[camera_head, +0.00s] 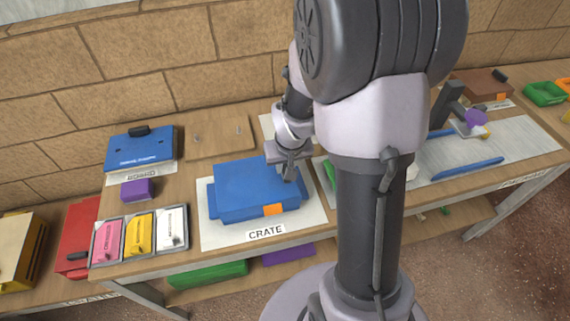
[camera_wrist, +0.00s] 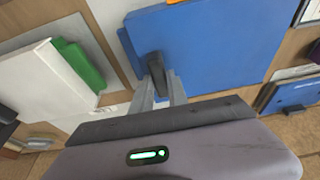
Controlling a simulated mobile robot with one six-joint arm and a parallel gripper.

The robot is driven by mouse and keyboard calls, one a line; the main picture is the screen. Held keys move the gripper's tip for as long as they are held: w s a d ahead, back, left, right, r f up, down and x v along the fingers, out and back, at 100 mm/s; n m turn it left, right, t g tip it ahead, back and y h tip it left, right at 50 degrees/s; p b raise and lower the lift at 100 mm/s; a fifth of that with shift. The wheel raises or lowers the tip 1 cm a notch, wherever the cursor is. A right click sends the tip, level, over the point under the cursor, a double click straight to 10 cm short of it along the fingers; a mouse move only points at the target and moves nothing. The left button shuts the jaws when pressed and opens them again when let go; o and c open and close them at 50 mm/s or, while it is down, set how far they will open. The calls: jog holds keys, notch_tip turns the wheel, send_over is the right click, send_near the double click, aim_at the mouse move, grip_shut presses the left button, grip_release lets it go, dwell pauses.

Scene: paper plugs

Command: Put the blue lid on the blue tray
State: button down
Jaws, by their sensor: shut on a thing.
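The blue lid (camera_head: 250,182) is a flat slab over the blue tray (camera_head: 228,213), which has an orange tag on its front. The lid covers most of the tray; I cannot tell whether it rests on it or hovers slightly above. My gripper (camera_head: 288,172) is at the lid's right side. In the wrist view my gripper (camera_wrist: 160,92) is shut on the lid's black handle (camera_wrist: 155,68), with the blue lid (camera_wrist: 215,45) spreading to the right. The tray's inside is hidden.
The tray stands on a white mat marked CRATE (camera_head: 265,233). Another blue piece with a black handle (camera_head: 138,150) lies at the back left, near a purple block (camera_head: 137,190). Pink, yellow and white pieces sit in small trays at the front left. My arm hides the middle of the bench.

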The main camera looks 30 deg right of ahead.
jog(key=shift+f+b, duration=0.55)
jog(key=shift+f, duration=0.2)
dwell(0.7)
jog(key=c, duration=1.2)
grip_release()
jog(key=p+v, duration=0.7)
jog(key=v, duration=1)
jog(key=s+a+r+m+t+y+b, duration=0.1)
jog(key=s+a+r+t+y+b, duration=0.1)
jog(key=s+a+r, duration=0.5)
jog(key=s+a+y+b, duration=0.1)
jog(key=s+a+b, duration=0.1)
jog(key=s+a, duration=0.3)
jog(key=shift+s+a+t+b, duration=0.3)
jog(key=shift+a+b, duration=0.05)
jog(key=shift+a, duration=1.05)
